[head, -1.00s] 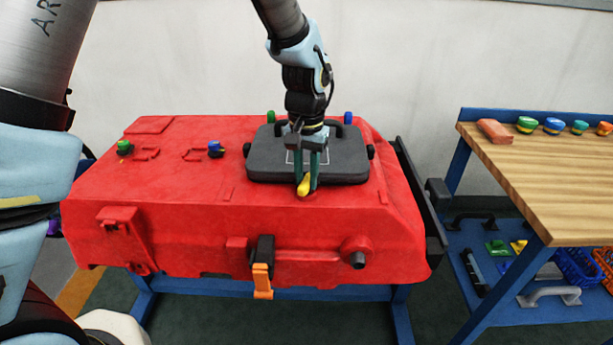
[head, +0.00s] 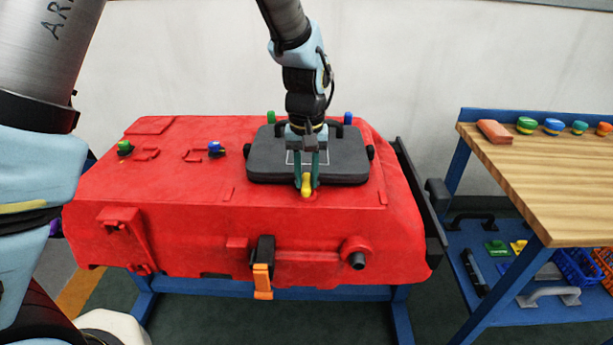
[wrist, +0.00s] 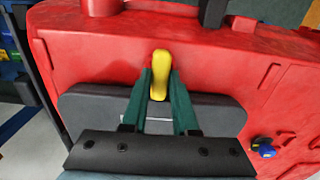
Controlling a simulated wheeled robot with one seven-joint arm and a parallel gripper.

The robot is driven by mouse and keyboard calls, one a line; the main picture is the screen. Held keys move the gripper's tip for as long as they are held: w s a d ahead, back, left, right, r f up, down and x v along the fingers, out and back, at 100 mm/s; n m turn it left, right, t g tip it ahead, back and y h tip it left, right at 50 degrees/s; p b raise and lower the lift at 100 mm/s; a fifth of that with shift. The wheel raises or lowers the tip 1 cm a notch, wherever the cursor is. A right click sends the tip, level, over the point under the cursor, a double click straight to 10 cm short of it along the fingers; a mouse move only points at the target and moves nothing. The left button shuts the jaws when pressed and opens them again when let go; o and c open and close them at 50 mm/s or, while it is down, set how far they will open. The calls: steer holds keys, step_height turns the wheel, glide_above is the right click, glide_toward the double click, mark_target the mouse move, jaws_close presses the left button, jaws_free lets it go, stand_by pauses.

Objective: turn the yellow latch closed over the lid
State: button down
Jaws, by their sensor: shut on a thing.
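The yellow latch (head: 306,186) sits on the red tank top at the front edge of the dark grey lid (head: 345,165). My gripper (head: 306,184) points down over the lid, its green fingers on either side of the latch and shut on it. In the wrist view the latch (wrist: 160,62) stands between the fingertips, pointing straight toward the lid (wrist: 215,110). Its near end appears to overlap the lid's edge; the fingers partly hide it.
The red tank (head: 180,190) carries green and blue knobs on top. An orange-tabbed black clasp (head: 262,265) hangs on its front. A wooden workbench (head: 550,180) with a brick and several coloured knobs stands at the right.

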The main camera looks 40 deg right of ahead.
mark_target(306, 180)
steer(key=c, duration=1)
jaws_free()
steer(key=shift+o, duration=0.2)
step_height(306, 180, up, 11)
steer(key=b, duration=0.1)
steer(key=shift+b, duration=0.4)
steer(key=shift+f, duration=0.1)
steer(key=w+a+f+n, duration=0.1)
steer(key=w+a+n, duration=0.1)
steer(key=w+a, duration=0.9)
steer(key=s+a+f+n, duration=0.1)
steer(key=a+f+n, duration=0.1)
steer(key=a, duration=1.3)
steer(key=s+a+f+n+t, duration=0.1)
steer(key=a+n, duration=0.1)
steer(key=a, duration=1.3)
steer(key=shift+f+t, duration=0.3)
steer(key=shift+f, duration=0.1)
